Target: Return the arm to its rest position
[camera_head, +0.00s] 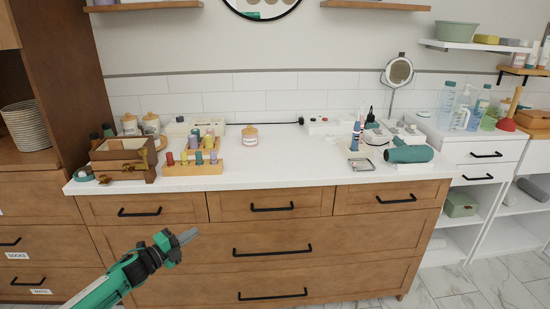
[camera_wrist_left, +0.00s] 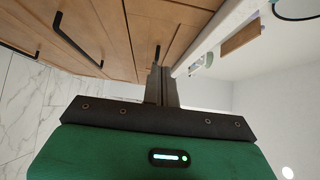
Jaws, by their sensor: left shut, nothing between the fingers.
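My left gripper (camera_head: 188,236) is in front of the wooden dresser (camera_head: 224,231), below the level of the countertop. Its arm comes in from the lower left, and the fingers point up and to the right. The fingers are together with nothing between them. In the left wrist view the closed fingers (camera_wrist_left: 162,84) stick out from the dark gripper body, with the drawer fronts and the countertop edge beyond. My right gripper is not in either view.
The white countertop (camera_head: 290,171) holds a wooden box (camera_head: 122,160), nail polish racks (camera_head: 192,170), a jar (camera_head: 250,136) and a teal hair dryer (camera_head: 409,154). Black drawer handles (camera_head: 272,250) stick out near my gripper. Marble floor (camera_head: 480,283) lies open at right.

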